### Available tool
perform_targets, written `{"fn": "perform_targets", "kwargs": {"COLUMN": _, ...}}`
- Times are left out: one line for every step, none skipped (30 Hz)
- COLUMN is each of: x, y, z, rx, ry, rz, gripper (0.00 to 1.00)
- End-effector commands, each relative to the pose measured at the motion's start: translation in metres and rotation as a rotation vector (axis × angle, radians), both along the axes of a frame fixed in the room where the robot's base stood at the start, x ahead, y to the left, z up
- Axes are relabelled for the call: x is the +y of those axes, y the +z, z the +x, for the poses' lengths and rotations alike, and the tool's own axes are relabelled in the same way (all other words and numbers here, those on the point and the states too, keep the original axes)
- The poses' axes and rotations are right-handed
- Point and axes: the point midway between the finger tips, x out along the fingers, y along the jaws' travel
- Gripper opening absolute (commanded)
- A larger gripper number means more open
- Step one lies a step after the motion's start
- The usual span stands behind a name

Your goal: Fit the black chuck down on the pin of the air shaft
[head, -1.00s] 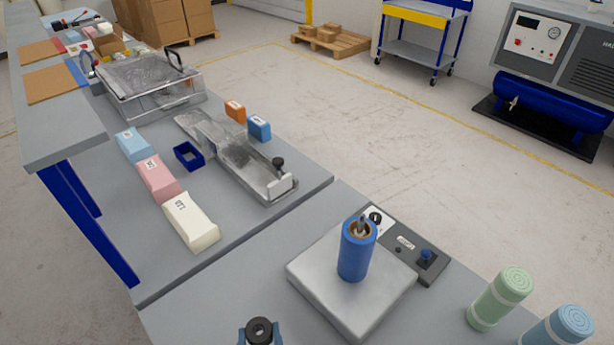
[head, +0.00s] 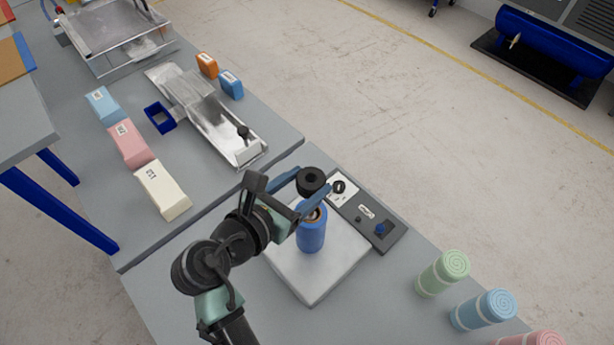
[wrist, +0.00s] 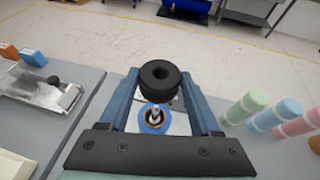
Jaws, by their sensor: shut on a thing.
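My gripper (head: 306,193) is shut on the black chuck (head: 311,180), a thick ring with a central hole. The chuck also shows between the blue fingers in the wrist view (wrist: 160,74). The air shaft is a blue upright cylinder (head: 312,238) on a square metal plate (head: 283,268). In the wrist view its metal pin (wrist: 155,117) points up from the brown top, nearer the camera than the chuck. The chuck appears above the shaft and offset from the pin, not on it. The exact height gap is hard to tell.
Rolled foam in green (head: 443,272) and blue (head: 484,309) stands to the right. A metal tray (head: 205,120) and foam blocks (head: 162,190) are on the neighbouring table.

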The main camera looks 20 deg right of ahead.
Motion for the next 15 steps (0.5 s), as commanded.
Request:
{"fn": "perform_targets", "kwargs": {"x": 0.000, "y": -0.005, "z": 0.000, "rx": -0.001, "ry": 0.001, "rz": 0.001, "gripper": 0.06}}
{"fn": "perform_targets", "kwargs": {"x": 0.000, "y": -0.006, "z": 0.000, "rx": -0.001, "ry": 0.001, "rz": 0.001, "gripper": 0.06}}
{"fn": "perform_targets", "kwargs": {"x": 0.000, "y": -0.009, "z": 0.000, "rx": -0.001, "ry": 0.001, "rz": 0.001, "gripper": 0.06}}
{"fn": "perform_targets", "kwargs": {"x": 0.000, "y": -0.011, "z": 0.000, "rx": -0.001, "ry": 0.001, "rz": 0.001, "gripper": 0.06}}
{"fn": "perform_targets", "kwargs": {"x": 0.000, "y": -0.013, "z": 0.000, "rx": -0.001, "ry": 0.001, "rz": 0.001, "gripper": 0.06}}
{"fn": "perform_targets", "kwargs": {"x": 0.000, "y": -0.015, "z": 0.000, "rx": -0.001, "ry": 0.001, "rz": 0.001, "gripper": 0.06}}
{"fn": "perform_targets", "kwargs": {"x": 0.000, "y": -0.017, "z": 0.000, "rx": 0.000, "ry": 0.001, "rz": 0.000, "gripper": 0.06}}
{"fn": "perform_targets", "kwargs": {"x": 0.000, "y": -0.019, "z": 0.000, "rx": 0.000, "ry": 0.001, "rz": 0.000, "gripper": 0.06}}
{"fn": "perform_targets", "kwargs": {"x": 0.000, "y": -0.022, "z": 0.000, "rx": 0.000, "ry": 0.001, "rz": 0.000, "gripper": 0.06}}
{"fn": "perform_targets", "kwargs": {"x": 0.000, "y": -0.024, "z": 0.000, "rx": 0.000, "ry": 0.001, "rz": 0.000, "gripper": 0.06}}
{"fn": "perform_targets", "kwargs": {"x": 0.000, "y": -0.025, "z": 0.000, "rx": -0.001, "ry": 0.002, "rz": 0.000, "gripper": 0.06}}
{"fn": "perform_targets", "kwargs": {"x": 0.000, "y": -0.028, "z": 0.000, "rx": 0.000, "ry": 0.002, "rz": 0.000, "gripper": 0.06}}
{"fn": "perform_targets", "kwargs": {"x": 0.000, "y": -0.030, "z": 0.000, "rx": 0.000, "ry": 0.002, "rz": 0.000, "gripper": 0.06}}
{"fn": "perform_targets", "kwargs": {"x": 0.000, "y": -0.031, "z": 0.000, "rx": -0.001, "ry": 0.002, "rz": 0.000, "gripper": 0.06}}
{"fn": "perform_targets", "kwargs": {"x": 0.000, "y": -0.034, "z": 0.000, "rx": -0.001, "ry": 0.002, "rz": 0.000, "gripper": 0.06}}
